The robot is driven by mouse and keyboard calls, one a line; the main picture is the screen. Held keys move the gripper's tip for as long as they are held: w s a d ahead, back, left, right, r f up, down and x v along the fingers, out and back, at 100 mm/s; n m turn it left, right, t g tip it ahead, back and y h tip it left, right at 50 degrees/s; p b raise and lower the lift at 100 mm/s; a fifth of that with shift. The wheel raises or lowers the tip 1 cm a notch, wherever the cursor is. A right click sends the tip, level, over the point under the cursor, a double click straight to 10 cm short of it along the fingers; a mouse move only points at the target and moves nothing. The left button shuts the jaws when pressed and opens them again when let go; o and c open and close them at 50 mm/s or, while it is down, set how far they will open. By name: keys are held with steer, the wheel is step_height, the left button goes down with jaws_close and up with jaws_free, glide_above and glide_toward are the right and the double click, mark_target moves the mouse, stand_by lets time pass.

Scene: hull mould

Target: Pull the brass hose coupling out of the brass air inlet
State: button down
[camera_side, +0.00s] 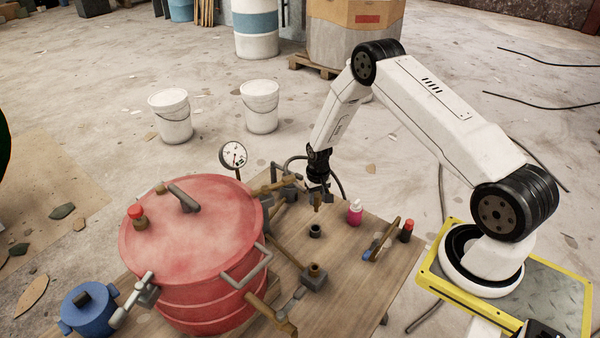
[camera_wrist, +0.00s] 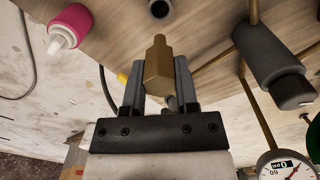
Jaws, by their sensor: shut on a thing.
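My gripper (camera_side: 318,187) is shut on the brass hose coupling (camera_wrist: 158,66), which sits between the two grey fingers in the wrist view. In the side view the coupling (camera_side: 317,206) hangs below the fingers, above the wooden table, with its lower end free in the air.
A red lidded vessel (camera_side: 190,250) with pipes fills the table's left. A pressure gauge (camera_side: 233,155) stands behind it. A pink bottle (camera_side: 355,212) and a black red-capped bottle (camera_side: 407,231) stand on the right. A dark hose (camera_side: 341,187) loops behind my gripper.

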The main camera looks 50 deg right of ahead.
mark_target(316, 211)
steer(key=shift+f, duration=1.3)
steer(key=shift+f, duration=0.15)
steer(key=shift+f, duration=3.2)
steer(key=shift+f, duration=0.65)
steer(key=shift+c, duration=1.4)
jaws_free()
steer(key=shift+r, duration=0.15)
steer(key=shift+r, duration=3.8)
